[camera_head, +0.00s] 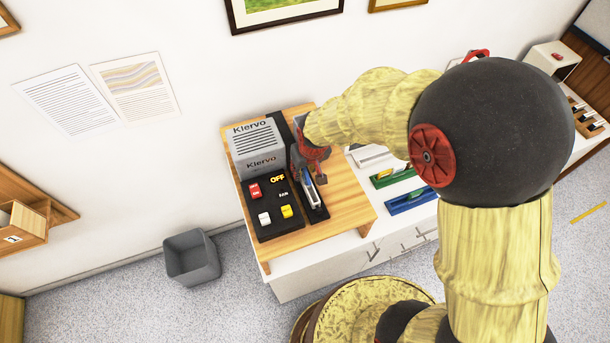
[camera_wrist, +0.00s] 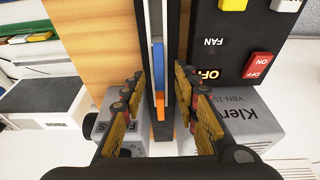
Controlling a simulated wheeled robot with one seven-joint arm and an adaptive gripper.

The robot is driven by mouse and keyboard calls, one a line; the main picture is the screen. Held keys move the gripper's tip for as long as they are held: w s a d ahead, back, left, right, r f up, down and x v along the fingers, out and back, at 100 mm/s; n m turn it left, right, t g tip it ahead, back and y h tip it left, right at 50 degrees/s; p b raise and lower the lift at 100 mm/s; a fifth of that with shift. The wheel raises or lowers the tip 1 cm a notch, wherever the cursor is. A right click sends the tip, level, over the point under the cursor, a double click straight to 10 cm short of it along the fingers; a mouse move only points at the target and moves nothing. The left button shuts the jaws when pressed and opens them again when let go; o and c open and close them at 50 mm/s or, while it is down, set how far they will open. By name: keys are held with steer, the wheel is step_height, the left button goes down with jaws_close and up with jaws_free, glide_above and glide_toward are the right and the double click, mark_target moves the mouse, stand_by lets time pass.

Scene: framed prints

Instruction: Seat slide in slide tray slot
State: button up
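A long narrow black slide tray (camera_head: 318,213) lies on the wooden stand beside the Klervo projector (camera_head: 257,148). In the wrist view the tray (camera_wrist: 174,40) runs down the middle, with a pale channel holding a blue strip (camera_wrist: 158,65) and an orange piece (camera_wrist: 160,105). I cannot tell which of these is the slide, or whether it is seated. My gripper (camera_head: 312,178) is over the tray, pointing down. In the wrist view its fingers (camera_wrist: 159,80) are apart, one on each side of the tray, with visible gaps; nothing is clearly held.
A black switch panel (camera_head: 275,205) with red, white and yellow buttons is left of the tray. Green (camera_head: 393,177) and blue (camera_head: 409,202) holders lie on the white counter to the right. A grey bin (camera_head: 192,257) stands on the floor. Bare wood (camera_head: 345,200) lies right of the tray.

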steer(key=shift+c, duration=0.2)
jaws_close()
steer(key=shift+r, duration=0.15)
stand_by(0.4)
